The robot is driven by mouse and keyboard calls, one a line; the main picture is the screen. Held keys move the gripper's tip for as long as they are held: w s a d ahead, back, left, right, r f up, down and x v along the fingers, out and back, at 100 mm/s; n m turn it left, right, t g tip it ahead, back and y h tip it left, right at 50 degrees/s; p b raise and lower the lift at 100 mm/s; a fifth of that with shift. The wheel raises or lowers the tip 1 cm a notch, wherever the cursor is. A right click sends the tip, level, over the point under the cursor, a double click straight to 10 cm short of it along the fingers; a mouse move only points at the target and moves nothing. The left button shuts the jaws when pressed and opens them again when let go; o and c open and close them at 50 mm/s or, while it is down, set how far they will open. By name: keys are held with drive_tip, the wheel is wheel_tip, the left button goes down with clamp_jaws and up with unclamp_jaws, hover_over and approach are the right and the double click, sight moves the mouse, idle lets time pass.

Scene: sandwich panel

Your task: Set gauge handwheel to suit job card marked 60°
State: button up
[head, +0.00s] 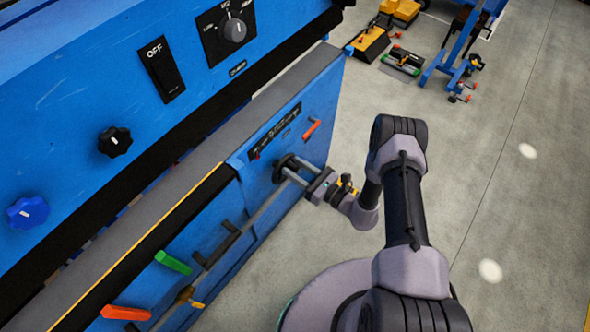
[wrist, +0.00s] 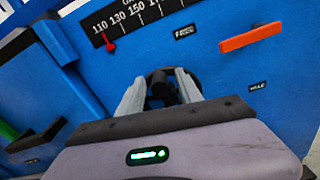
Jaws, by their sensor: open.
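The black gauge handwheel (head: 282,164) is on the blue panel's end section, below a black scale strip (head: 276,131). In the wrist view the handwheel (wrist: 163,84) is partly hidden behind my gripper's body. My gripper (wrist: 158,92) is open, with one pale finger on each side of the handwheel's middle. I cannot tell whether they touch it. In the head view my gripper (head: 297,173) reaches the handwheel from the right. The scale strip (wrist: 140,24) shows 110, 130, 150 and more, with a red pointer (wrist: 109,46) near 110. I cannot make out a 60° job card.
An orange handle (wrist: 250,37) is right of the handwheel. Green (head: 173,262) and orange (head: 126,313) handles sit lower left. The upper panel has a black OFF switch (head: 162,70), a selector dial (head: 234,31), black (head: 115,142) and blue (head: 27,212) knobs. Open floor lies right.

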drive_tip(key=shift+w+a, duration=0.1)
drive_tip(key=shift+a, duration=0.05)
clamp_jaws()
drive_tip(key=shift+w+m, duration=0.1)
drive_tip(key=shift+m, duration=0.2)
